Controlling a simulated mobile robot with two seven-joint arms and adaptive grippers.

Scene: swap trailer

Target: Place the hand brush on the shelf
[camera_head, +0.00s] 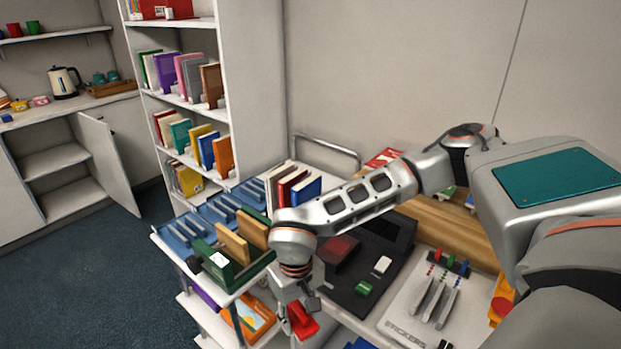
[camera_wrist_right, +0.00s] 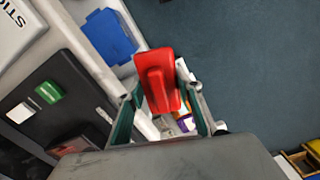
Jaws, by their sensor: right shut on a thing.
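My right gripper (camera_head: 300,303) hangs at the front edge of the cart and is shut on a red thing, which I take to be the hand brush (camera_head: 303,322). In the right wrist view the red brush (camera_wrist_right: 155,78) sticks out between the two fingers, with a raised bar along it. The brush is held in the air beside the cart, clear of the floor. A tall white bookshelf (camera_head: 251,75) stands at the back left with several boards of books. A wall shelf (camera_head: 55,36) holds cups at the far left. My left gripper is out of view.
A lower cart shelf (camera_head: 213,322) holds an orange item. A blue item (camera_wrist_right: 108,37) lies near the brush. The carpet (camera_head: 95,270) at left is clear.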

